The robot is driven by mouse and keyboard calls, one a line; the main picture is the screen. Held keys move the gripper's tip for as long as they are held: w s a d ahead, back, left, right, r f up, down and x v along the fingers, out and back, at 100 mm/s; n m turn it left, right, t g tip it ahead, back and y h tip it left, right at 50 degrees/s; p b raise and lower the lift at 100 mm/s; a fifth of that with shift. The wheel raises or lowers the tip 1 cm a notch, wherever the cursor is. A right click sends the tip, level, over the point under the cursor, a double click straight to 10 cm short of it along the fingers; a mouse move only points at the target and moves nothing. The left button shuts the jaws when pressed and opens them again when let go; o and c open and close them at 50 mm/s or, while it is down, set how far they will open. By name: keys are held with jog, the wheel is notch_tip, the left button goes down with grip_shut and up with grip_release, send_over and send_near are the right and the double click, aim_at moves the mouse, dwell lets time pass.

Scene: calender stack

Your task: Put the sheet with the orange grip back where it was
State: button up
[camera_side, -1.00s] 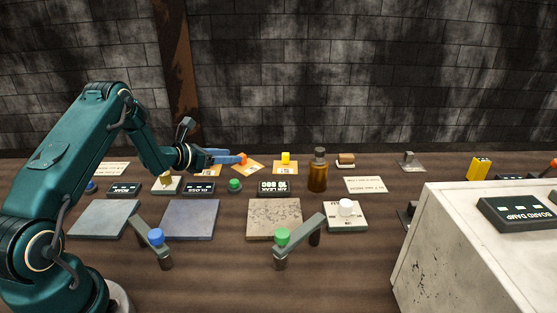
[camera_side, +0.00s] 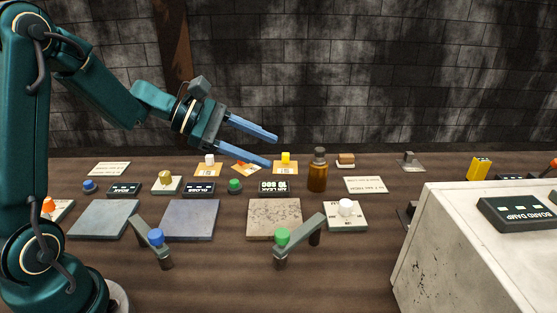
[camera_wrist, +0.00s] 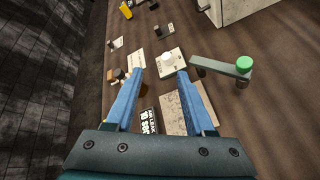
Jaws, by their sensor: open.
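The sheet with the orange grip seems to be the orange card (camera_side: 245,169) in the middle of a back row of three, lying at an angle to the others. Its grip is hidden behind my lower finger in the side view. A card with a white grip (camera_side: 207,172) lies to its left, and one with a yellow grip (camera_side: 285,169) to its right. My gripper (camera_side: 273,150) is open and empty, raised above the table, with its fingers pointing right. The wrist view shows both fingers (camera_wrist: 160,73) spread with nothing between them.
An amber bottle (camera_side: 317,175) stands right of the yellow-grip card. Flat pads (camera_side: 190,220), a speckled slab (camera_side: 273,218) and lever stands with blue (camera_side: 155,237) and green (camera_side: 282,235) knobs are nearer. A pale block (camera_side: 470,240) stands at right. An orange knob (camera_side: 48,204) is at far left.

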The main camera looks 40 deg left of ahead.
jog(key=s+d+r+m+g+y, duration=0.1)
jog(key=s+d+m+g, duration=0.4)
jog(key=s+d+m, duration=0.5)
jog(key=s+a+f+m+t+y, duration=0.1)
jog(key=s+a+m+y, duration=0.6)
jog(key=s+m, duration=0.3)
jog(key=shift+s+f+m+t, duration=0.15)
jog(key=shift+f+m+t, duration=0.05)
jog(key=shift+m+t, duration=0.1)
